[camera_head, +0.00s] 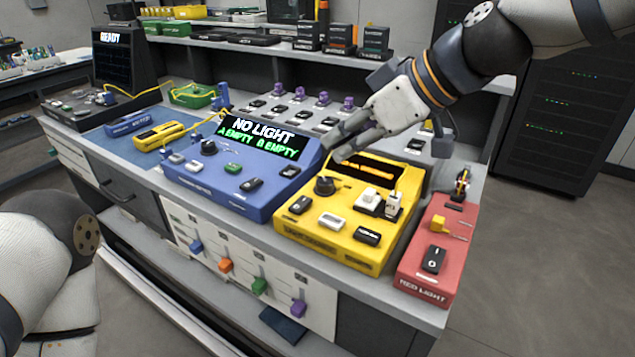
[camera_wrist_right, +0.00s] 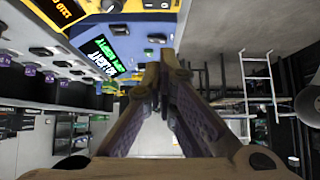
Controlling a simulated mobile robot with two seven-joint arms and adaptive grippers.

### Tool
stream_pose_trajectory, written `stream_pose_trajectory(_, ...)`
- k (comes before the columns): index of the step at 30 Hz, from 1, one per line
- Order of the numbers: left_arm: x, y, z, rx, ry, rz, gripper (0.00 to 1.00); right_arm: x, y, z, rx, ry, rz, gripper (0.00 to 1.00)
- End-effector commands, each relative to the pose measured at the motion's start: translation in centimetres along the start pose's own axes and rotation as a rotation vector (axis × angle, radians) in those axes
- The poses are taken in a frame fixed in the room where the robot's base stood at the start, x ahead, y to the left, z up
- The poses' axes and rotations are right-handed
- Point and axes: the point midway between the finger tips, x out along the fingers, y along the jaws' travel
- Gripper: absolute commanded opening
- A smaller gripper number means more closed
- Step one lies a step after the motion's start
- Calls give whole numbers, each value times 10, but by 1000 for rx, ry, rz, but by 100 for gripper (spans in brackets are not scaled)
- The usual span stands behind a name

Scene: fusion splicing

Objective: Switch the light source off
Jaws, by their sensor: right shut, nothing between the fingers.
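The yellow light source (camera_head: 325,243) sits on the bench, right of the blue meter. Its display (camera_head: 368,172) shows lit orange characters, partly behind my right gripper. On its top are a black knob (camera_head: 325,186), black switches (camera_head: 300,205), (camera_head: 367,238) and white parts (camera_head: 370,198). My right gripper (camera_head: 334,145) is shut and empty, above the gap between the blue meter and the light source's back edge. In the right wrist view its fingertips (camera_wrist_right: 153,76) are together, with the light source (camera_wrist_right: 85,10) at top left. My left gripper is out of view.
The blue meter (camera_head: 225,195) reads "NO LIGHT", "A EMPTY B EMPTY". A red light box (camera_head: 432,255) with a black rocker stands at the right bench end. Purple-topped parts (camera_head: 323,97) stand behind. A screen (camera_head: 115,60) at the left reads "READY".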

Motion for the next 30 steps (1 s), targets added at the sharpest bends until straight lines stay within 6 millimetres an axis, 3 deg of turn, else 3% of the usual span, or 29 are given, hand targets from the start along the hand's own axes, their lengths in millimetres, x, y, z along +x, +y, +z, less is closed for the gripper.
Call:
stream_pose_trajectory(10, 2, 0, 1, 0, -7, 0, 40, 10, 0, 3, 5, -5, -3, 0)
stream_pose_trajectory(24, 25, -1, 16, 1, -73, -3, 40, 109, -1, 6, 6, -8, -5, 0)
stream_pose_trajectory(30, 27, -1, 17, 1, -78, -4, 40, 125, 0, 26, 7, -4, -1, 0)
